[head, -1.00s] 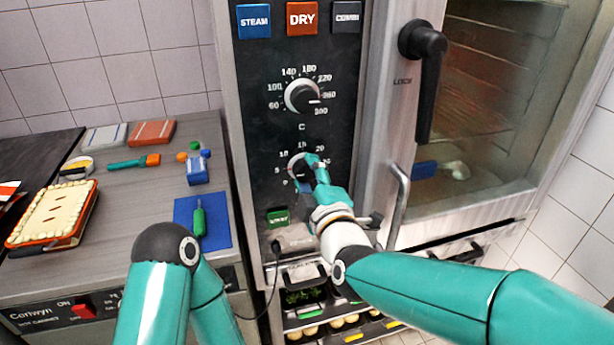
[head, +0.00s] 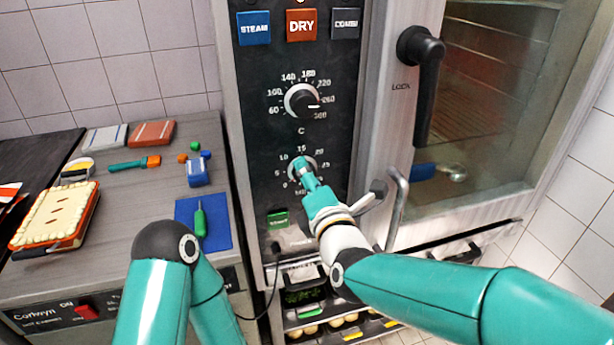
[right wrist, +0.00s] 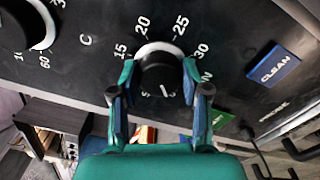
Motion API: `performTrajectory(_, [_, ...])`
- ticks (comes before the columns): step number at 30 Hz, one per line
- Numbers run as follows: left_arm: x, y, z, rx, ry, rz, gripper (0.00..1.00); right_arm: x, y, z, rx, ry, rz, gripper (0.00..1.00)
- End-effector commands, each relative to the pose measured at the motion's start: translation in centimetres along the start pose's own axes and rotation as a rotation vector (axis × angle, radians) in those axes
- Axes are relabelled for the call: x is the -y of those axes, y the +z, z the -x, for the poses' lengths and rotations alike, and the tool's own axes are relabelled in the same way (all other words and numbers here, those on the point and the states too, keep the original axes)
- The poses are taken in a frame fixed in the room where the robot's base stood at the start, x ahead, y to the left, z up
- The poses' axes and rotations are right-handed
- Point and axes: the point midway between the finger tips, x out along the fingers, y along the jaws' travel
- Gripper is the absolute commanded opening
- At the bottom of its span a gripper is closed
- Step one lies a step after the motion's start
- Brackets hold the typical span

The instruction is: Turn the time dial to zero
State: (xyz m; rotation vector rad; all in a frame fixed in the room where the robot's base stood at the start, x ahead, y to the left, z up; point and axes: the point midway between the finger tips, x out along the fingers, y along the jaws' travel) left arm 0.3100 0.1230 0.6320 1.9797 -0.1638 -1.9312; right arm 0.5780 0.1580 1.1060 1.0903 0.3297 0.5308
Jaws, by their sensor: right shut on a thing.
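The time dial (head: 301,163) is the lower black knob on the oven's panel, with numbers around it. My right gripper (head: 306,178) is at it, its fingers on the knob. In the right wrist view the dial (right wrist: 160,72) sits between the two fingertips of the right gripper (right wrist: 158,88), which are shut on its sides. A short white mark shows on the lower part of the knob's face there. The numbers 15 to 30 show around it; the lower numbers are hidden by the gripper, so the exact reading cannot be told. My left gripper is out of view.
The temperature dial (head: 302,101) is just above, under the STEAM, DRY and COMBI buttons. A green button (head: 278,219) lies below left. The oven door handle (head: 421,85) and a metal bar handle (head: 398,205) stand out at the right. A cluttered counter (head: 140,205) is at left.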

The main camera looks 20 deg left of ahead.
Motion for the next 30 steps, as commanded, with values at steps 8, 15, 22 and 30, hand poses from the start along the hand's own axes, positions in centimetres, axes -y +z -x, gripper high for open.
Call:
performTrajectory(8, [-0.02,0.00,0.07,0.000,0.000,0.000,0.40,0.60,-0.72,0.08,-0.017,-0.013,0.060,0.11])
performTrajectory(15, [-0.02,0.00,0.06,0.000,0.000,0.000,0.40,0.62,-0.72,0.08,-0.017,-0.013,0.064,0.11])
performTrajectory(22, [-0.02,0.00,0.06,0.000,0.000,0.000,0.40,0.62,-0.67,0.08,-0.016,-0.013,0.063,0.63])
performTrajectory(30, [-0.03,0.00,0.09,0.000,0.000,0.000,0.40,0.33,-0.31,0.05,-0.008,-0.007,0.061,0.72])
